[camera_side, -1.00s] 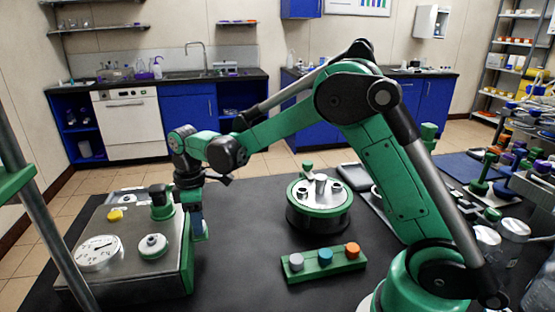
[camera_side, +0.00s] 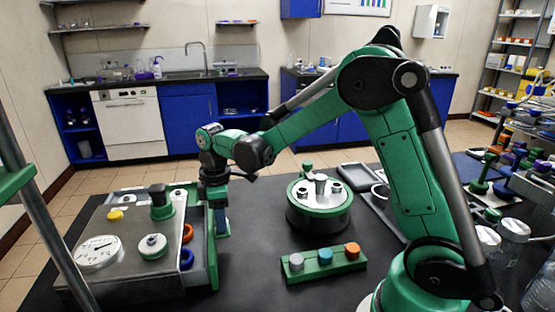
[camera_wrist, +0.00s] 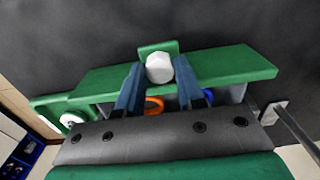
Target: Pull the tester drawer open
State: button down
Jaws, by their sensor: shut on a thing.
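The tester (camera_side: 125,235) is a grey-topped box with a white dial gauge (camera_side: 98,253), at the left of the side view. Its drawer (camera_side: 212,258) stands partly out of the tester's right side. An orange ring (camera_side: 187,233) and a blue ring (camera_side: 186,260) show inside it. In the wrist view the green drawer front (camera_wrist: 230,68) carries a pale faceted knob (camera_wrist: 160,68). My gripper (camera_wrist: 160,70) has its blue fingers on either side of this knob, shut on it. In the side view my gripper (camera_side: 221,225) is just right of the drawer front, and the knob is hidden.
A round green-rimmed device (camera_side: 320,205) stands right of my gripper. A green rack with several coloured caps (camera_side: 324,261) lies in front of it. Dark tabletop between the drawer and the rack is clear.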

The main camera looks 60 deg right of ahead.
jog(key=s+d, duration=0.4)
jog(key=shift+s+d, duration=0.35)
jog(key=shift+d, duration=0.05)
jog(key=c, duration=0.5)
grip_release()
jog(key=shift+c, duration=0.2)
notch_tip(320, 180, up, 6)
jog(key=shift+f, duration=0.15)
jog(key=shift+a, duration=0.15)
